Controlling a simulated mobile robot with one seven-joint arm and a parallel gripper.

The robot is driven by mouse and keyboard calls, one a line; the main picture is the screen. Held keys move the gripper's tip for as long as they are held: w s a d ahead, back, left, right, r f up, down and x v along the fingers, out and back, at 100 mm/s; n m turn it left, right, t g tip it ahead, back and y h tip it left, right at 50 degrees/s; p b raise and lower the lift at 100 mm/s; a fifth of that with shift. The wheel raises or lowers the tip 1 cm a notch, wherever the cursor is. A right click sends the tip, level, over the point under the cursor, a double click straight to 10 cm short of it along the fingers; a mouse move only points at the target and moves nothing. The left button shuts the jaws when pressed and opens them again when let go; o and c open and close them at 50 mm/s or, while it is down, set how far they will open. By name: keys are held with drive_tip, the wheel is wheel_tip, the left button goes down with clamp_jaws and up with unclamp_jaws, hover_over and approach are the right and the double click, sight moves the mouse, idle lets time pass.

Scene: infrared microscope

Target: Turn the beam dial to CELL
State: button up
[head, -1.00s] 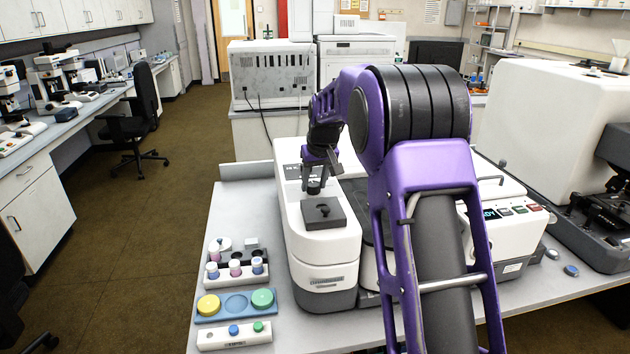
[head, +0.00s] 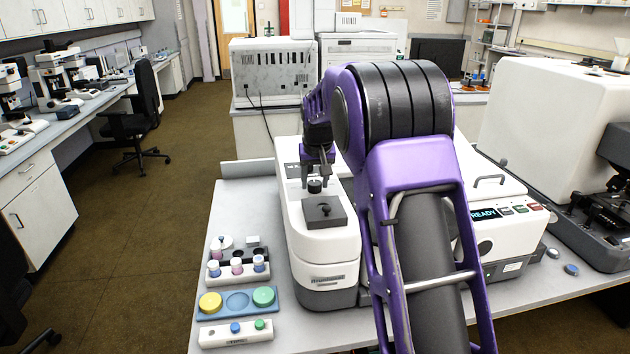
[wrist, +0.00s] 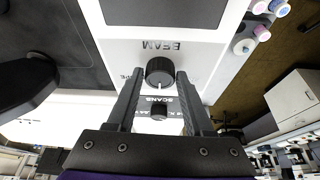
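The beam dial (wrist: 160,71) is a round black knob with a pale pointer mark on a white panel, under the upside-down label BEAM. Its pointer faces the bottom of the wrist view, towards the SCANS label. The head view shows the dial (head: 315,186) on the white microscope body (head: 330,245). My gripper (wrist: 159,73) is open, with one finger on each side of the dial and visible gaps between. In the head view my gripper (head: 318,182) points down at the dial. The CELL label cannot be read.
A second black knob (wrist: 159,110) sits by the SCANS label, between my fingers. A dark square plate with a small knob (head: 324,212) lies in front of the dial. Racks of vials (head: 238,265) and a blue tray (head: 238,314) stand to the left. A READY display (head: 483,214) is lit.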

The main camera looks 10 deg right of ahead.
drive_tip(key=o, duration=0.3)
drive_tip(key=v, duration=1.7)
drive_tip(key=shift+r, duration=0.25)
